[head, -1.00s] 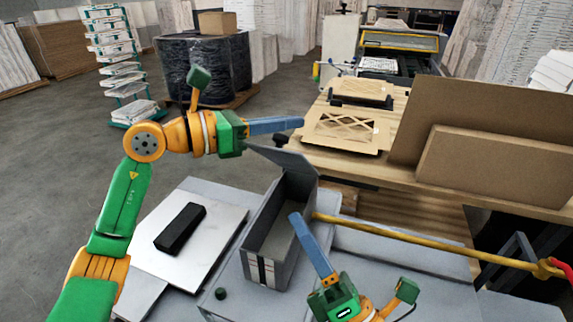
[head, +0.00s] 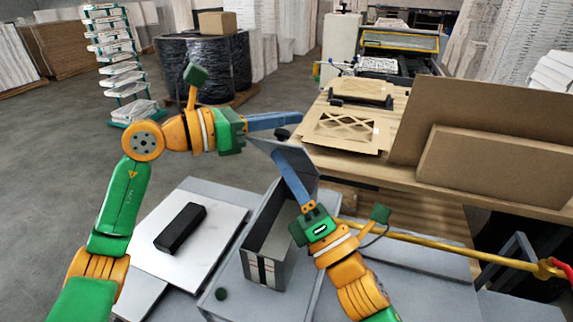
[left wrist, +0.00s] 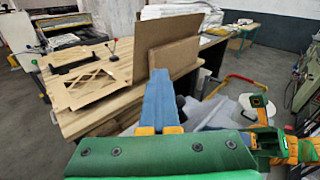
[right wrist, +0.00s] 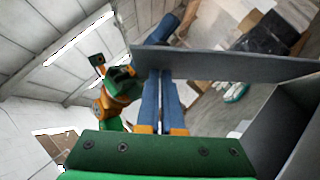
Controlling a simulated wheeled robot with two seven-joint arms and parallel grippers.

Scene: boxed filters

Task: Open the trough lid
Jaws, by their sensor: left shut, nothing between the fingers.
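The grey trough (head: 290,240) stands open-topped on the grey work surface, with striped marks on its near end. Its grey lid (head: 309,168) is raised at the far end, tilted up; it crosses the right wrist view (right wrist: 225,65) as a flat plate. My left gripper (head: 300,119) is shut and empty, just above and behind the raised lid; its blue fingers also show in the left wrist view (left wrist: 160,85). My right gripper (head: 276,152) reaches up over the trough, tips by the lid. In the right wrist view its fingers (right wrist: 160,80) show a narrow gap; the lid hides their ends.
A black block (head: 180,228) lies on a pale plate left of the trough. A yellow bar (head: 440,247) runs right of it. The wooden table (head: 400,180) behind holds cardboard frames and leaning brown boards (head: 490,165).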

